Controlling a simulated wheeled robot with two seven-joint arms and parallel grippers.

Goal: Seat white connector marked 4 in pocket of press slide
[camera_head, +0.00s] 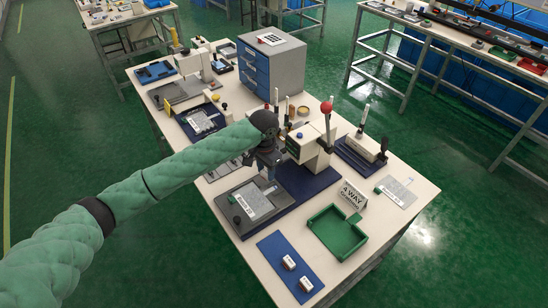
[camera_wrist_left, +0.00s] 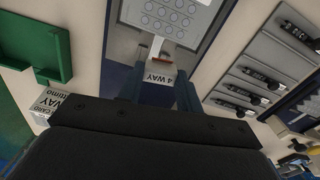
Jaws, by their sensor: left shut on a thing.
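My left gripper (camera_head: 268,178) points down over the front of the press (camera_head: 308,145). In the left wrist view its fingers (camera_wrist_left: 158,92) are shut on a white connector (camera_wrist_left: 158,71) labelled 4 WAY. The grey press slide (camera_head: 238,213) carries a pale keypad film (camera_head: 256,202), which also shows in the wrist view (camera_wrist_left: 172,18) with round keys. The film's narrow tail (camera_wrist_left: 157,46) points at the held connector and ends close to it. The pocket is not clearly visible, and I cannot tell whether the connector touches it. My right gripper is not in view.
Two white connectors (camera_head: 290,262) (camera_head: 305,284) lie on a blue mat (camera_head: 273,250). A green tray (camera_head: 318,240) and a 4 WAY card (camera_head: 353,197) stand to the right. The red-knobbed lever (camera_head: 326,107) rises behind the gripper. A blue-drawered cabinet (camera_head: 285,62) stands at the back.

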